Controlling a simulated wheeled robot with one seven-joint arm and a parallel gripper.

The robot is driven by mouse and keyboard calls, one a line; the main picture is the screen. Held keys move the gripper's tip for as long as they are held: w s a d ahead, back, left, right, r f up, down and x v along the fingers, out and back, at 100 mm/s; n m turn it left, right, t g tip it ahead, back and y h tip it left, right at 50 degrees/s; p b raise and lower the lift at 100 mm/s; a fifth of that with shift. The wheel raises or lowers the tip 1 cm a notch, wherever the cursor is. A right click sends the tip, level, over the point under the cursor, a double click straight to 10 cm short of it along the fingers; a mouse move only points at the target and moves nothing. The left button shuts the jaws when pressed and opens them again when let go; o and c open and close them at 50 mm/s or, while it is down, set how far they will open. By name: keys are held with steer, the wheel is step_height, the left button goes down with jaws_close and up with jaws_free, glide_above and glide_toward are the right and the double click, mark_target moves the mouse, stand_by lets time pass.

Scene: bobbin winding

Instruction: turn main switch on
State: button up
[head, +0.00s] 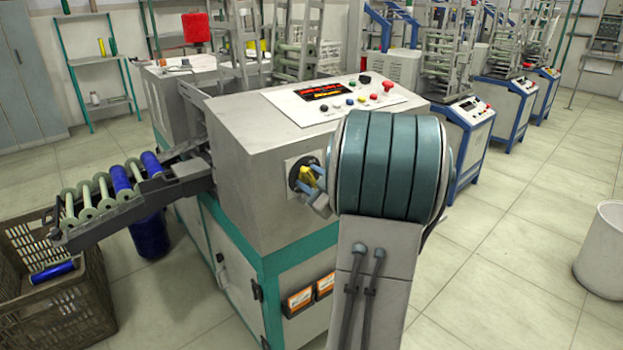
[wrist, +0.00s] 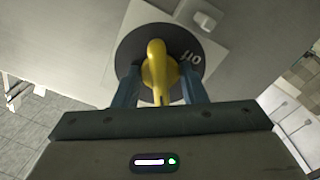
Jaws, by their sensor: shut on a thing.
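The main switch is a yellow rotary handle (wrist: 156,68) on a dark round plate (wrist: 130,50), fixed to a light square panel on the machine's side. In the head view the yellow handle (head: 307,177) shows in part, on the side face of the grey machine (head: 255,165). My gripper (wrist: 158,88) is shut on the yellow handle, with one blue-grey finger on each side of it. It also shows in the head view (head: 308,180), partly hidden by my arm. Lettering is visible on the right part of the dark plate.
The machine top has a control panel (head: 330,98) with a lit red display and several buttons. A chute (head: 130,205) with bobbins leads to a brown crate (head: 60,310) at left. A white bin (head: 603,250) stands at right.

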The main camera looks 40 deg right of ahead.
steer(key=shift+m+p, duration=1.6)
steer(key=shift+m, duration=0.1)
steer(key=o, duration=1.6)
steer(key=shift+c, duration=0.2)
steer(key=s, duration=0.9)
